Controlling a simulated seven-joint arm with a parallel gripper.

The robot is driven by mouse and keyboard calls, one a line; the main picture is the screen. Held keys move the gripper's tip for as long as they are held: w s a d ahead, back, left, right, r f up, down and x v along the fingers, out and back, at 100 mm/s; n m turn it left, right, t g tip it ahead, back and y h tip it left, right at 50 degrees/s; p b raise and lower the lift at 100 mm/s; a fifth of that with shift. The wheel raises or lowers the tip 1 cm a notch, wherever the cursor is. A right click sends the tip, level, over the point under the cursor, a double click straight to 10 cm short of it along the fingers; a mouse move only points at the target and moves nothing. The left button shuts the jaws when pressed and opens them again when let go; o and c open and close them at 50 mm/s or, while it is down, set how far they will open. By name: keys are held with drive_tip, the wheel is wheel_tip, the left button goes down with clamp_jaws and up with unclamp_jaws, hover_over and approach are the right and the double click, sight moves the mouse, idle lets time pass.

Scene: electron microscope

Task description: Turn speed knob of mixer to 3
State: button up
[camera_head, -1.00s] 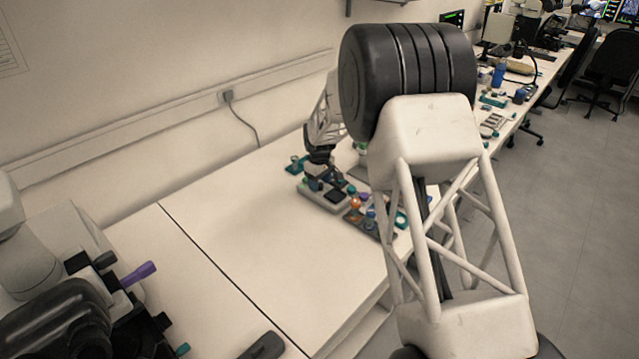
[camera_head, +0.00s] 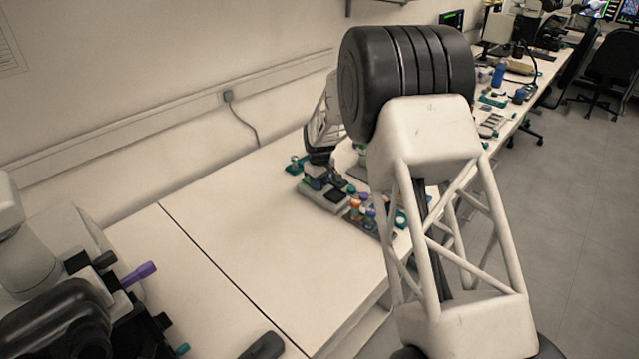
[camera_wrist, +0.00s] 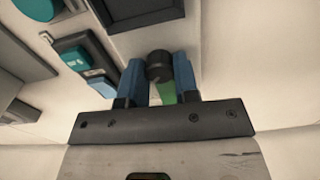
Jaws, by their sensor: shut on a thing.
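The mixer (camera_head: 322,199) is a low pale box with a dark square plate (camera_wrist: 140,8) on top, standing on the far part of the bench. The speed knob (camera_wrist: 159,66) is a small black round knob. My gripper (camera_wrist: 160,82) has two blue fingers, one on each side of the knob, and is shut on it. A green strip shows between the fingers. Scale marks around the knob cannot be read.
A rack with orange and blue capped items (camera_head: 362,214) stands right of the mixer. A teal item (camera_head: 297,166) lies behind it. The bench (camera_head: 235,235) left of the mixer is clear. A microscope (camera_head: 75,310) stands at the near left.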

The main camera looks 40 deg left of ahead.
drive_tip(key=shift+m, duration=1.2)
drive_tip(key=o, duration=0.9)
drive_tip(key=shift+r, duration=0.15)
drive_tip(key=shift+r, duration=3.8)
